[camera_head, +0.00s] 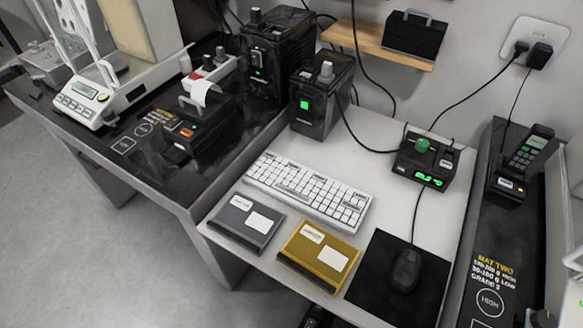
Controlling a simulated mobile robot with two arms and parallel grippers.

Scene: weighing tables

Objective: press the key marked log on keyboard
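A white keyboard (308,190) lies on the light middle table, slanting down from upper left to lower right. Its keys show as a pale grid, with a few wider grey keys; the lettering is too small to read, so I cannot tell which key is marked log. Nothing covers the keyboard. Neither of my grippers is in view.
A grey box (243,222) and a yellow box (318,256) lie in front of the keyboard. A mouse (405,270) rests on a black mat (374,291). A small device with a green knob (422,165) stands behind right. A black machine (322,95) stands behind.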

